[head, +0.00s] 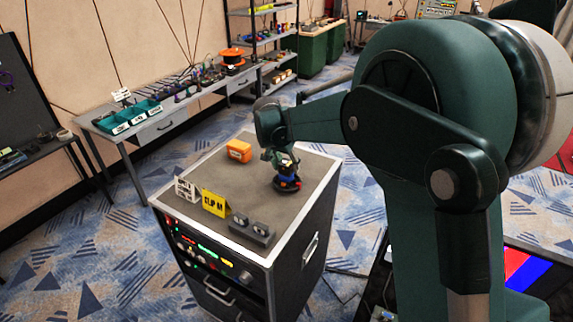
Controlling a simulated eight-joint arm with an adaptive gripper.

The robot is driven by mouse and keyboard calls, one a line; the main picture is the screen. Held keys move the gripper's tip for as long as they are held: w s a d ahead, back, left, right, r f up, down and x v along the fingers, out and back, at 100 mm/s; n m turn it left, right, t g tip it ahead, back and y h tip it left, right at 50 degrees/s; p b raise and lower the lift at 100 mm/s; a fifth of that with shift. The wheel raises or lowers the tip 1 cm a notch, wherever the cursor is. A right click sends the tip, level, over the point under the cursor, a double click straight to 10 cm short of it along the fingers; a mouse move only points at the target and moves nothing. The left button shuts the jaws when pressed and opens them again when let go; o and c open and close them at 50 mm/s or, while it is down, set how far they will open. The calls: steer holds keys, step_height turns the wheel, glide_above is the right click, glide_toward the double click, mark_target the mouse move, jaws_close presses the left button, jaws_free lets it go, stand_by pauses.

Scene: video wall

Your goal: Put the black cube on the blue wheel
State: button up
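My gripper (284,166) points down over the right part of the grey cart top (225,180). It is small and dark in this view, and I cannot tell whether its fingers are open or shut. Right below it is a low, round, dark item (287,185) with blue and red parts. It may be the blue wheel, but I cannot make out its shape. The gripper overlaps it in the picture, and I cannot tell whether they touch. I cannot make out a black cube; it may be hidden at the gripper or blend with the dark parts there.
An orange box (239,151) stands on the cart top, left of my gripper. A white sign (186,188), a yellow sign (214,202) and a dark grey block (252,229) line the front edge. A bench with teal bins (128,116) stands behind. The cart's middle is clear.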

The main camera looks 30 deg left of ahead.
steer(key=shift+r, duration=0.2)
steer(key=v, duration=1.2)
stand_by(0.7)
steer(key=shift+d, duration=0.15)
steer(key=s+d+r, duration=0.1)
steer(key=d+r, duration=0.2)
steer(key=d, duration=1)
steer(key=s+d+r, duration=0.2)
steer(key=d+r, duration=0.1)
steer(key=d, duration=1.1)
steer(key=s+d+r, duration=0.1)
steer(key=d+r, duration=0.2)
steer(key=d, duration=1)
steer(key=s+d+f+t, duration=0.1)
steer(key=s+d+f, duration=0.3)
steer(key=s+d, duration=0.7)
steer(key=s+d+f+t, duration=0.1)
steer(key=s+d+f, duration=0.4)
steer(key=s+d, duration=0.7)
steer(key=d, duration=0.3)
steer(key=shift+d+t, duration=0.3)
steer(key=shift+t, duration=0.1)
